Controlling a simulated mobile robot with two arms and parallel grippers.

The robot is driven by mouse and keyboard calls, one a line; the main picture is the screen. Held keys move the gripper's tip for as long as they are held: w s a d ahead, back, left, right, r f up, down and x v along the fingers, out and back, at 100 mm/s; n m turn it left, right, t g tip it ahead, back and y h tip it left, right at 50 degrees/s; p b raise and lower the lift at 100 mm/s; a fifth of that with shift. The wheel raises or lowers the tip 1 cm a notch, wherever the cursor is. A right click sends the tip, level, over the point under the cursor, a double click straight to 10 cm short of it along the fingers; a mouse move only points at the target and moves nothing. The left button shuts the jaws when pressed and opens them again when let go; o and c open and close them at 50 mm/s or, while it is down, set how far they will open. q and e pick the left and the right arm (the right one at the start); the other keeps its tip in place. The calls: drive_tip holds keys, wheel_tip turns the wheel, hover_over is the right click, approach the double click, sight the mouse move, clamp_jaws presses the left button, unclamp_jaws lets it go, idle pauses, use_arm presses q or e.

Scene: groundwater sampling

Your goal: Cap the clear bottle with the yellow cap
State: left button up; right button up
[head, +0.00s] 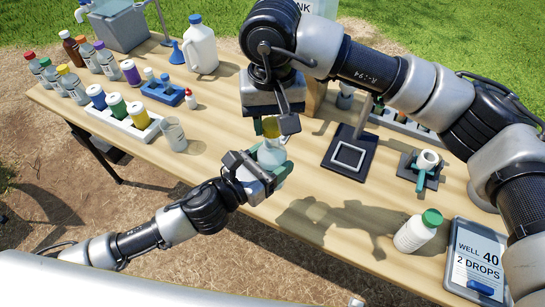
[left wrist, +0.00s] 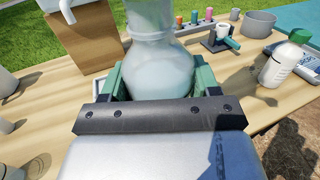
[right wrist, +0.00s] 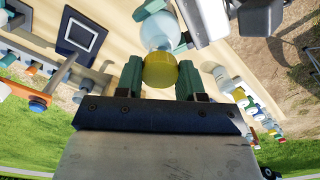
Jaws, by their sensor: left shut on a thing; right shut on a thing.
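The clear bottle (left wrist: 160,65) is held upright between the green fingers of my left gripper (left wrist: 158,85), above the table. It also shows in the head view (head: 272,155), partly hidden by my left gripper (head: 258,178). The yellow cap (right wrist: 160,70) is between the green fingers of my right gripper (right wrist: 160,80), which is shut on it. In the head view the yellow cap (head: 271,128) is right above the bottle's mouth. In the right wrist view cap and bottle line up closely; I cannot tell whether they touch or how far the cap is seated.
A white bottle with a green cap (head: 418,231) and a tablet (head: 476,262) are at the front right. A black stand (head: 350,157) is right of my grippers. A rack of colored-cap vials (head: 126,118), a beaker (head: 173,133) and a white jug (head: 200,48) stand left.

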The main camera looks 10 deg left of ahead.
drive_tip(key=shift+f, duration=0.1)
idle(0.5)
drive_tip(key=shift+f, duration=0.75)
drive_tip(key=shift+f, duration=0.6)
